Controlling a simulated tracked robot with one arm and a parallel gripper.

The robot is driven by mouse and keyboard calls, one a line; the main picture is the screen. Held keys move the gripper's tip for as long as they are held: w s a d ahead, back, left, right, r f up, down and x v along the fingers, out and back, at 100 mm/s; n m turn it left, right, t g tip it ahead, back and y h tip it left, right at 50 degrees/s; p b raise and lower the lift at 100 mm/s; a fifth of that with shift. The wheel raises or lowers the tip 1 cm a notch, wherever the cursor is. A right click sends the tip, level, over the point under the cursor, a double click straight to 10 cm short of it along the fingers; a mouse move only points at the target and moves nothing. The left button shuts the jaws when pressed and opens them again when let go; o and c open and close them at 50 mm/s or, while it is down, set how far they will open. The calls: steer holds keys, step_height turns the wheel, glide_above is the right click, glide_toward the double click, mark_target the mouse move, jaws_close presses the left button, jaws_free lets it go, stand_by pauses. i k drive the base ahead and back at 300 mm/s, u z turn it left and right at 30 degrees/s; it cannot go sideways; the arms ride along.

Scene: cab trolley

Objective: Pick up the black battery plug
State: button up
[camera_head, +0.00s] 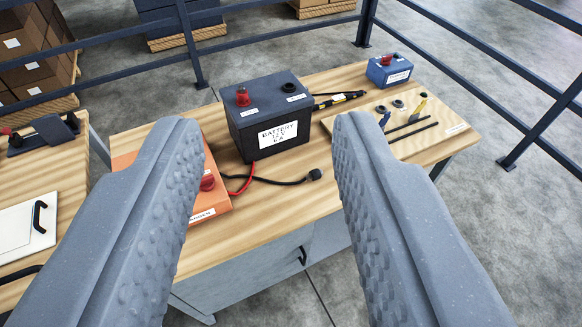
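The black battery plug (314,174) is a small dark connector at the end of a black cable on the wooden bench top. Nothing is held.
An orange panel with a red knob (207,182) is partly hidden by the left finger. A blue box (389,70) and a tool board (452,127) stand at the right. Dark railings (497,68) run behind. A second wooden table (70,165) is at the left.

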mark_target(316, 173)
steer(key=u, duration=0.15)
steer(key=i, duration=1.15)
steer(key=z, duration=0.55)
